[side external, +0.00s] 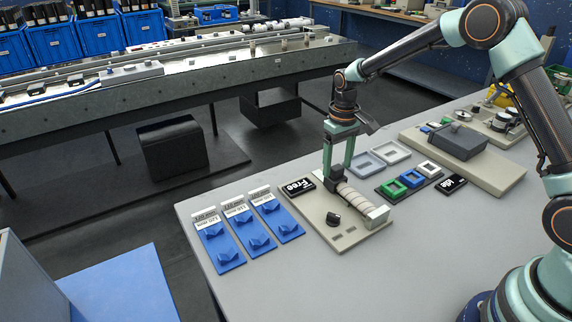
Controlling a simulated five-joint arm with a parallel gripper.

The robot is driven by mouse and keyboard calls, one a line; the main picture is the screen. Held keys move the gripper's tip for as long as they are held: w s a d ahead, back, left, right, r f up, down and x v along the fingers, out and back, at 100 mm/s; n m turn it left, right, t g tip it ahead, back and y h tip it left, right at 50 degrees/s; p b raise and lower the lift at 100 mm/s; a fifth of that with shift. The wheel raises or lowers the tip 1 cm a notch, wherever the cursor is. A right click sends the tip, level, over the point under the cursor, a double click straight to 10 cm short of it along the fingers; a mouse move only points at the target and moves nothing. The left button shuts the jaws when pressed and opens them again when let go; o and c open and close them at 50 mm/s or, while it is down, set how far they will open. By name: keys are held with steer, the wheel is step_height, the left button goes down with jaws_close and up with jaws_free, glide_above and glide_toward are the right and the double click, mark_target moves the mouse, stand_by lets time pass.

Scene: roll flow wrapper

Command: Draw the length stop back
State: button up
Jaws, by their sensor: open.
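The beige fixture plate (345,238) lies on the grey table. A ribbed, pale cylindrical roll (356,196) lies along it, between a dark block (336,181) at its far left end and a pale end block (378,214) at its near right end. The dark block appears to be the length stop. My gripper (337,170) points down over the dark block with its two green fingers spread. The fingers look to be around or just in front of the block; contact cannot be told. A black knob (333,219) sits on the plate.
A black "Free" sign (298,186) is left of the fixture, with several blue holders (230,236) beyond it. Grey frames (370,163), coloured frames (409,180) and an "Idle" sign (454,183) are to the right. A beige-based machine (490,160) stands behind. The front table is clear.

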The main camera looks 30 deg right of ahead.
steer(key=shift+f, duration=0.35)
jaws_close()
stand_by(1.2)
